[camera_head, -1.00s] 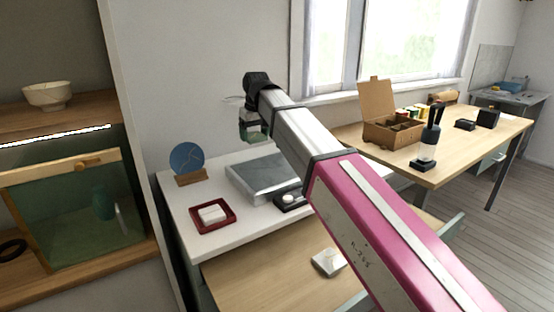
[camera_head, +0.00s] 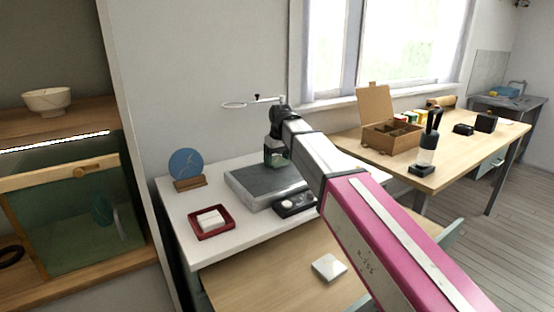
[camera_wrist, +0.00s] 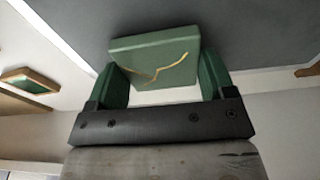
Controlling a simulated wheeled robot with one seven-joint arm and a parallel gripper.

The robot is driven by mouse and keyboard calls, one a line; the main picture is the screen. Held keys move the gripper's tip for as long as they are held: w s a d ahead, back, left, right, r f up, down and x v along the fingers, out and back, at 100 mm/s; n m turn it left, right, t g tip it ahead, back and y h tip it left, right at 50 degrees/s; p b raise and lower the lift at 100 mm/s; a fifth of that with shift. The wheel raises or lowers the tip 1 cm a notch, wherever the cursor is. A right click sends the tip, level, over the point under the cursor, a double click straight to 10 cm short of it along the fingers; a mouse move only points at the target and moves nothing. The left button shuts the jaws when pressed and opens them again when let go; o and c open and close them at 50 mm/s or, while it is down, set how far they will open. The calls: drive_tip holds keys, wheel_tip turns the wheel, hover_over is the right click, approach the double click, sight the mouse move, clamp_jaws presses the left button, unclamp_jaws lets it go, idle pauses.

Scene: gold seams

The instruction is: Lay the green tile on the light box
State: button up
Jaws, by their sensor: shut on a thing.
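The green tile (camera_wrist: 155,58) has a gold seam across its face. My gripper (camera_wrist: 161,80) is shut on it, with one green finger pad at each side. In the head view my gripper (camera_head: 275,157) is over the far right part of the light box (camera_head: 250,190), a flat grey-topped box on the white worktop. The tile is hard to make out there, as the gripper and arm cover it. In the wrist view a dark grey surface, apparently the box top, lies behind the tile. I cannot tell whether the tile touches it.
A red tray (camera_head: 210,234) with a white block stands in front of the box. A black holder (camera_head: 296,205) sits at its front right edge. A blue disc on a wooden stand (camera_head: 190,183) is at the back left. A ring on an arm (camera_head: 236,104) shows behind my wrist.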

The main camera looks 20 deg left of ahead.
sight(280, 162)
drive_tip(key=shift+f, duration=0.2)
drive_tip(key=o, duration=1)
drive_tip(key=shift+c, duration=0.2)
drive_tip(key=shift+r, duration=0.1)
wheel_tip(280, 162, up, 12)
drive_tip(key=s+d, duration=0.1)
drive_tip(key=shift+d, duration=0.2)
drive_tip(key=shift+s, duration=0.1)
